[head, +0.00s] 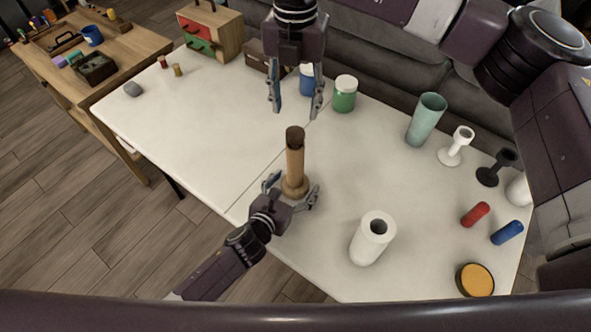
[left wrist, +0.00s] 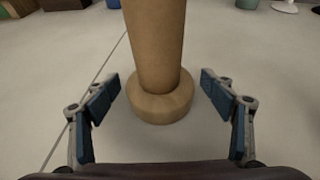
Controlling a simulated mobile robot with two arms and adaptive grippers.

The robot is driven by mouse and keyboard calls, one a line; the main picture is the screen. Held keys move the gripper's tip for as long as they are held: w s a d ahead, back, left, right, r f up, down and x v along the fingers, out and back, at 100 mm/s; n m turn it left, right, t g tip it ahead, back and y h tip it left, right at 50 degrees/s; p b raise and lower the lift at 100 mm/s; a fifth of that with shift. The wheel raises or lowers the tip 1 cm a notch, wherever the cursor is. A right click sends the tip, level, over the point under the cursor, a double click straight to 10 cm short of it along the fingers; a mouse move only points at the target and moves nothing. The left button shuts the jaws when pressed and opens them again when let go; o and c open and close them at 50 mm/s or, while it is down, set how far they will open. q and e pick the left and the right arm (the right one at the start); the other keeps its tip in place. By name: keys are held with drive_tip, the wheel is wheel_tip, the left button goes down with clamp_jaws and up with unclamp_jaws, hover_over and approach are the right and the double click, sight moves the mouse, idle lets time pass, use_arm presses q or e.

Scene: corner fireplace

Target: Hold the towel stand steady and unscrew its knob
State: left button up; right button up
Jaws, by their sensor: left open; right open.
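The wooden towel stand (head: 295,165) stands upright on the white table, with a round base and a darker brown knob (head: 295,136) on top. In the left wrist view the stand (left wrist: 155,45) rises between my fingers and its knob is out of frame. My left gripper (head: 292,190) is open, low at the base, with one finger on either side and a visible gap to each in the left wrist view (left wrist: 160,98). My right gripper (head: 296,108) is open and empty, pointing down above and behind the knob.
Blue (head: 307,80) and green (head: 345,94) jars stand behind my right gripper. A green tumbler (head: 426,119), goblets, red and blue cylinders and a yellow-topped round item (head: 474,280) are at right. The table's left half is mostly clear.

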sight(295, 131)
drive_tip(key=shift+s+a, duration=0.1)
use_arm(q)
drive_tip(key=shift+c, duration=0.6)
drive_tip(key=shift+c, duration=1.2)
clamp_jaws()
use_arm(e)
drive_tip(key=shift+r+m, duration=0.1)
drive_tip(key=shift+m, duration=2)
drive_tip(key=shift+f, duration=0.4)
wheel_tip(295, 131, down, 7)
drive_tip(key=shift+f, duration=0.2)
drive_tip(key=shift+c, duration=0.3)
